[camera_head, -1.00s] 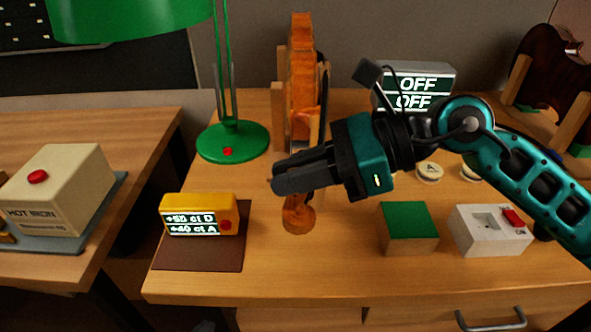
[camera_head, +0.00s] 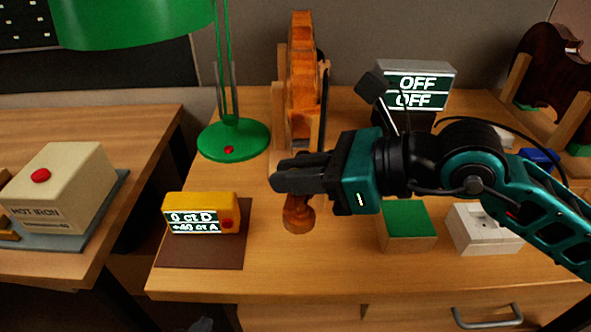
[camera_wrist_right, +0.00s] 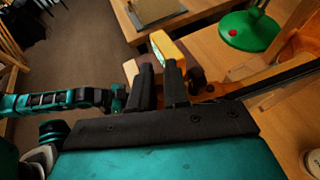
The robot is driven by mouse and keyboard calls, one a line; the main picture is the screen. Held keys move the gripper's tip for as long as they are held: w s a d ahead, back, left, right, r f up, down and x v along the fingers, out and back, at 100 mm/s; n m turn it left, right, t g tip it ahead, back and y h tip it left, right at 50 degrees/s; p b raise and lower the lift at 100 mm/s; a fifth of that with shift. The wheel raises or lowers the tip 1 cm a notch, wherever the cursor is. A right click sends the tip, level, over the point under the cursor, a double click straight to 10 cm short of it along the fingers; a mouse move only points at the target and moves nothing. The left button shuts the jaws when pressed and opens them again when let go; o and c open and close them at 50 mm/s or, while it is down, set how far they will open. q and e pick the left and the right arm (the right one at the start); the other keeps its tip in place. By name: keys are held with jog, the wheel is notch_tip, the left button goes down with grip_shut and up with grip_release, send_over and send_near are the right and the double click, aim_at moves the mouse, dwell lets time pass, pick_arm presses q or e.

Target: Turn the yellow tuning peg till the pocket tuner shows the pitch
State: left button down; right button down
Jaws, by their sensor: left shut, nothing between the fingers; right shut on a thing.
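The orange violin stands in a wooden cradle, its body (camera_head: 303,75) at the back and its scroll (camera_head: 297,218) toward me. My right gripper (camera_head: 283,178) is shut at the pegbox just above the scroll. Its dark fingers hide what they hold, so the yellow peg itself does not show. In the right wrist view the two fingers (camera_wrist_right: 158,75) point toward the pegbox and tuner. The yellow pocket tuner (camera_head: 200,200) reads "0 ct D" over "+40 ct A". My left gripper (camera_wrist_right: 118,98) is shut and empty, low beside the bench in the wrist view.
A brown mat (camera_head: 200,250) lies under the tuner. A green lamp (camera_head: 233,140) stands behind it. A green-topped block (camera_head: 407,222), a white switch box (camera_head: 480,230) and an "OFF" display (camera_head: 415,85) stand right. A hot iron box (camera_head: 60,185) is on the left table.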

jog(key=c, duration=1.5)
grip_release()
jog(key=shift+o, duration=0.2)
jog(key=b+v, duration=0.2)
jog(key=v, duration=1.1)
jog(key=shift+f, duration=0.1)
